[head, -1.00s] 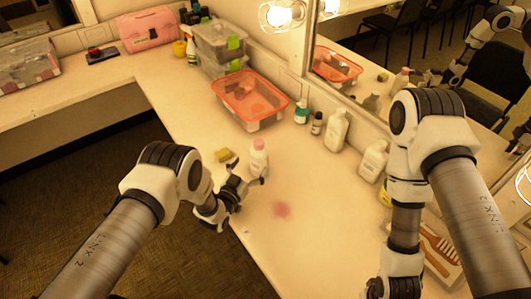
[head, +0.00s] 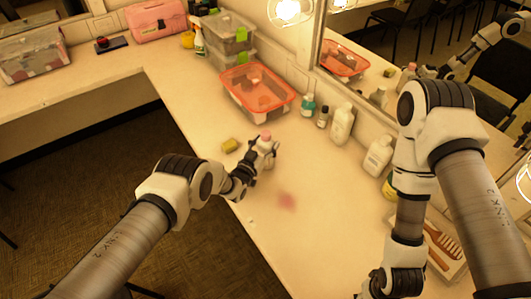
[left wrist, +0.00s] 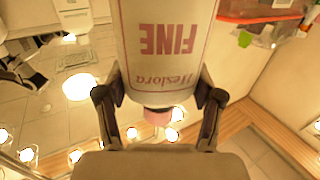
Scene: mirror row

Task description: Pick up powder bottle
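The powder bottle (head: 267,153), white with a pink cap, stands upright near the counter's front edge in the head view. My left gripper (head: 262,160) has its fingers around it, partly covering its body. In the left wrist view the bottle (left wrist: 165,50) appears upside down with its pink lettering, between the two fingers of the gripper (left wrist: 161,95). Both fingers appear to press on its sides. The bottle seems to be still on the counter. My right gripper (head: 376,288) is at the bottom edge of the head view, largely cut off, and its fingers cannot be made out.
A yellow sponge (head: 230,145) lies just left of the bottle and a pink smudge (head: 287,201) right of it. An orange-rimmed bin (head: 285,108) stands behind. Several bottles (head: 341,124) line the mirror (head: 385,70). A tray with a brush (head: 441,246) is at right.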

